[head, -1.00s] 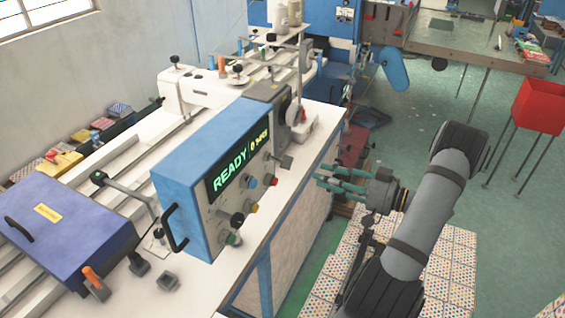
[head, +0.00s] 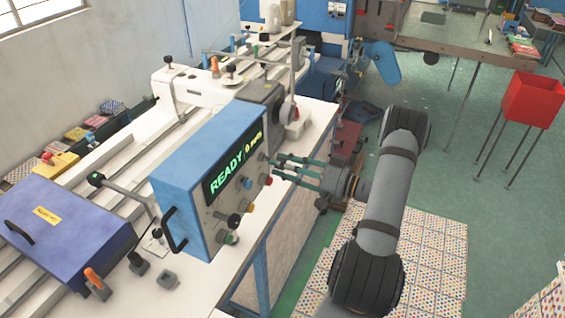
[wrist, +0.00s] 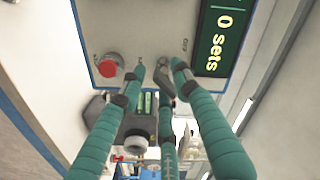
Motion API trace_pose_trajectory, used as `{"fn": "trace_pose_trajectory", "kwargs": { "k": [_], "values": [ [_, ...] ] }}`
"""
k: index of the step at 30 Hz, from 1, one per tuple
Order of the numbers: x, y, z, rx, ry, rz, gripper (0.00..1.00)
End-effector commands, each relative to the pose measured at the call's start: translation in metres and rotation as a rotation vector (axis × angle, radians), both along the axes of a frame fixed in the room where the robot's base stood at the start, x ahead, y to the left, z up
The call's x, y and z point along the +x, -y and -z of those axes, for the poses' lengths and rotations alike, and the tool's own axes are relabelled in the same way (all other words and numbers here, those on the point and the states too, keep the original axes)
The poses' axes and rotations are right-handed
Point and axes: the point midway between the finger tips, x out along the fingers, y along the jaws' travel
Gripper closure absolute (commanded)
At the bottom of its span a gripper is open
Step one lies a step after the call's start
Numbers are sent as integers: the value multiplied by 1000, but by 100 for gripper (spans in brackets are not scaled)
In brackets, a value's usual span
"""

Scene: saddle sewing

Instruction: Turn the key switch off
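The blue control box (head: 185,160) with a lit READY screen (head: 221,178) stands on the white bench in the head view. In the wrist view, a small grey key-like part (wrist: 162,73) shows on the panel between the red button (wrist: 108,67) and the screen (wrist: 217,38); I take it for the key switch. My gripper (head: 276,165), with teal fingers, is at the panel's upper right side. In the wrist view, my gripper (wrist: 156,70) has its fingertips apart, on either side of the grey part. Contact cannot be told. The key's angle is unclear.
Below the screen sit a blue button (head: 247,183), a yellow button (head: 249,206), a black knob (head: 234,220) and a green button (head: 231,238). A sewing machine head (head: 262,98) stands behind the box. The floor to the right is open, with a red bin (head: 532,98) on legs.

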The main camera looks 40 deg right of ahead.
Motion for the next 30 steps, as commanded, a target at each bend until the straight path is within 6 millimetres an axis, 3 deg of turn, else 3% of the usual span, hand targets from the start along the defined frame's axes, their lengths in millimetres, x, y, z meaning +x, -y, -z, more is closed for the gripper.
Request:
{"fn": "trace_pose_trajectory", "kwargs": {
  "k": [8,23,30],
  "values": [
    [1,-1,0,-1,0,0,69],
    [1,0,0,-1,0,0,99],
    [1,0,0,-1,0,1,100]
  ]
}}
